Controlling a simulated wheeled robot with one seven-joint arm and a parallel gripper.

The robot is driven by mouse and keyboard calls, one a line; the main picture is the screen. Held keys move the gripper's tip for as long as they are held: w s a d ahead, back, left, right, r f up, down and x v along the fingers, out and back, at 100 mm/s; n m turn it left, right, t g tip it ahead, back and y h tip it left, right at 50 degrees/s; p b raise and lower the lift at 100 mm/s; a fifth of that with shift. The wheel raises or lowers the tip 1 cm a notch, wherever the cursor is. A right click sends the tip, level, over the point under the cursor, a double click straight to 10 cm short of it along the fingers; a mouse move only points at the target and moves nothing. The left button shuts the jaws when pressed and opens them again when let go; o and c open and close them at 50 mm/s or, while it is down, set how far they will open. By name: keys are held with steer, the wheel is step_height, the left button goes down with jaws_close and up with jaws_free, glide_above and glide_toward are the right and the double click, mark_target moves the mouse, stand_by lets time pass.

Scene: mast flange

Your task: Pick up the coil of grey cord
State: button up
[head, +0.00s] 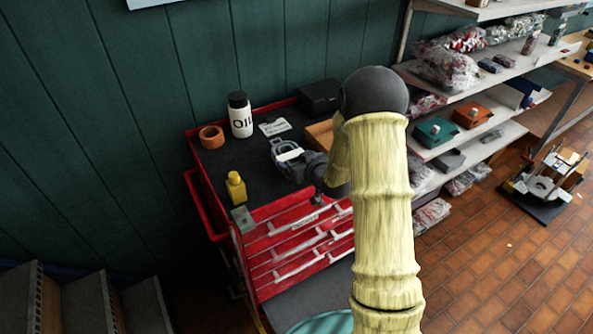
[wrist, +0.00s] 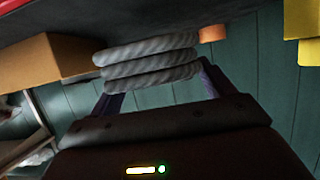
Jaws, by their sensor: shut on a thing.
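The coil of grey cord (wrist: 150,62) shows large in the wrist view, as several stacked twisted turns. My gripper (wrist: 155,75) is shut on the coil, with one dark finger at each side of it. In the head view my gripper (head: 288,155) is over the black top of the red tool chest (head: 295,240). A small pale part of the coil seems to show there between the fingers, but most of it is hidden. I cannot tell whether the coil touches the chest top.
Loaded shelves (head: 480,95) stand to the right. The green wall is behind.

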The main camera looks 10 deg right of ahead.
step_height(320, 180, up, 5)
steer(key=shift+r+b, duration=0.15)
steer(key=shift+b, duration=0.3)
steer(key=shift+w, duration=0.1)
stand_by(0.4)
